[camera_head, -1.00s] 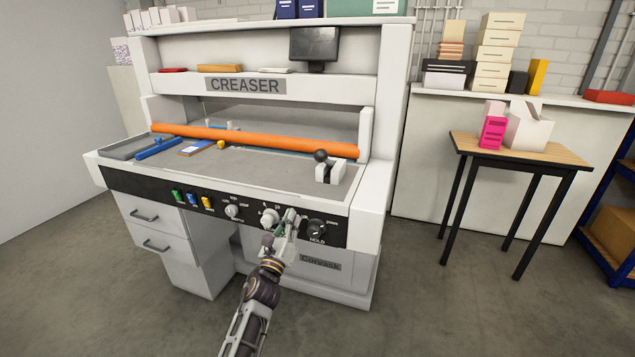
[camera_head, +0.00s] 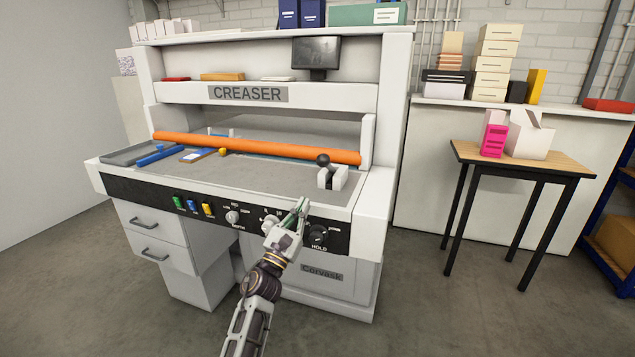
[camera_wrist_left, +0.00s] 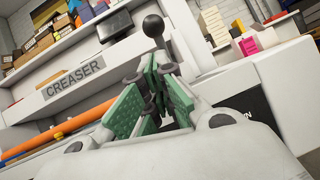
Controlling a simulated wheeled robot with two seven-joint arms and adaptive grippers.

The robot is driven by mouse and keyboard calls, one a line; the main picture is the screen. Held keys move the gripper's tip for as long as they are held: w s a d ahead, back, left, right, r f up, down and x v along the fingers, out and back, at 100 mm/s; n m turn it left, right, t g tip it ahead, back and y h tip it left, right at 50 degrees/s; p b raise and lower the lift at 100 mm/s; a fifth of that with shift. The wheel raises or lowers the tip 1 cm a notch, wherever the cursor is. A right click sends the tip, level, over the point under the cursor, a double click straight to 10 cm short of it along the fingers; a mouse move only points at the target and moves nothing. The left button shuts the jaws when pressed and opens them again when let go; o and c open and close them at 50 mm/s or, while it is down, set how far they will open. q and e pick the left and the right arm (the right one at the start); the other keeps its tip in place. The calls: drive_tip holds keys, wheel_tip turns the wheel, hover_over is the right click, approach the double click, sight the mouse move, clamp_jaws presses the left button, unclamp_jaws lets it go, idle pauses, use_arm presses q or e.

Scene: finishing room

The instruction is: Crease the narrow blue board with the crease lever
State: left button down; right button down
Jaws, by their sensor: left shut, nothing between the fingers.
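The creaser (camera_head: 246,93) fills the left and middle of the head view. The crease lever's black ball knob (camera_head: 323,159) stands upright in a white bracket at the right of the bed; the knob also shows in the wrist view (camera_wrist_left: 153,26), beyond my fingers. A thin blue strip shows under the orange bar (camera_head: 260,146); I cannot tell whether it is the narrow blue board. My left gripper (camera_head: 303,204) is shut and empty at the bed's front edge, below and left of the lever, apart from it. My right gripper is out of view.
A blue bar (camera_head: 158,156) and a small blue-and-brown piece (camera_head: 197,155) lie at the bed's left. Knobs, including the hold dial (camera_head: 318,235), line the front panel. A wooden table (camera_head: 540,163) with boxes stands right. The bed's front middle is clear.

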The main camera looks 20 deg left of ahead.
use_arm(q)
drive_tip(key=shift+p+x, duration=0.35)
drive_tip(key=shift+x, duration=4.35)
drive_tip(key=shift+w+r, duration=0.15)
drive_tip(key=shift+w, duration=0.05)
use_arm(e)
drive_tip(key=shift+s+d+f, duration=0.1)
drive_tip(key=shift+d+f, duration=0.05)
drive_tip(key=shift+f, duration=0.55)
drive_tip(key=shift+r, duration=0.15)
use_arm(q)
drive_tip(key=shift+r+p, duration=0.1)
drive_tip(key=shift+p, duration=0.25)
